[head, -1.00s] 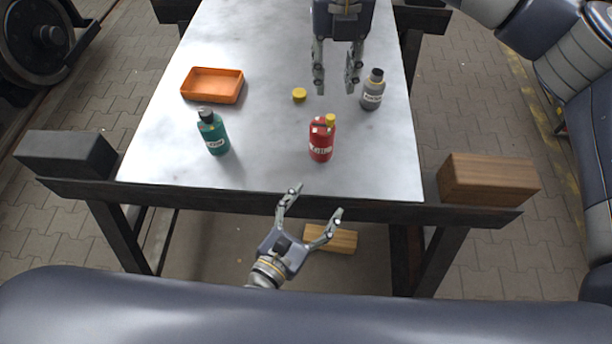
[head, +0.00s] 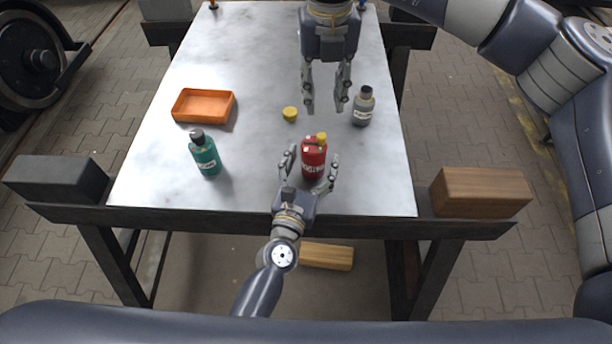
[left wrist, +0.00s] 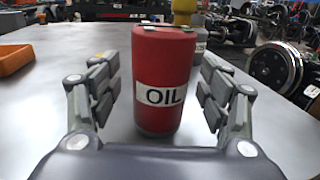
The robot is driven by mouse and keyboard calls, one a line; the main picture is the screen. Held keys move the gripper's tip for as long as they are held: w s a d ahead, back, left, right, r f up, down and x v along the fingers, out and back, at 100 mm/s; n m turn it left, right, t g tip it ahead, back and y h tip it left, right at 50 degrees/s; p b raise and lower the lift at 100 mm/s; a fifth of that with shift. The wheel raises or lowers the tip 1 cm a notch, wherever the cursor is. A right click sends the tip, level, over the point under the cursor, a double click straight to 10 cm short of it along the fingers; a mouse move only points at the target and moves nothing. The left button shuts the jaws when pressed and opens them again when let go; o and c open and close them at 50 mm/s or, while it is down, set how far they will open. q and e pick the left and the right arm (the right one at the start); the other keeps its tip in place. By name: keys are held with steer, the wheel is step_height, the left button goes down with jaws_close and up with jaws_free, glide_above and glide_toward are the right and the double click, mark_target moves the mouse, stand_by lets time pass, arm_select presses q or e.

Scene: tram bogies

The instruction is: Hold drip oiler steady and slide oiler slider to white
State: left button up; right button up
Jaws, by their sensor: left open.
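The drip oiler is a red can (head: 313,160) with a yellow top, standing upright near the front of the table. In the left wrist view the red can (left wrist: 163,75) shows an "OIL" label, with a yellow piece on top at the back. The slider's position cannot be made out clearly. My left gripper (head: 311,172) is open, with one finger on each side of the red can; gaps show between the fingers and the can. My right gripper (head: 325,105) is open and empty, pointing down above the table behind the red can.
A yellow cap (head: 290,114) and an orange tray (head: 203,106) are farther back. The white tabletop (head: 255,185) is clear around the can.

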mark_target(322, 135)
arm_select(q)
steer(key=shift+w+d, duration=0.2)
steer(key=shift+w, duration=0.4)
steer(key=c, duration=1.2)
steer(key=shift+c, duration=0.2)
arm_select(e)
steer(key=shift+o, duration=0.8)
step_height(322, 135, down, 10)
steer(key=n+y, duration=0.1)
steer(key=n, duration=1.4)
steer(key=shift+d+y, duration=0.1)
steer(key=shift+y, duration=0.3)
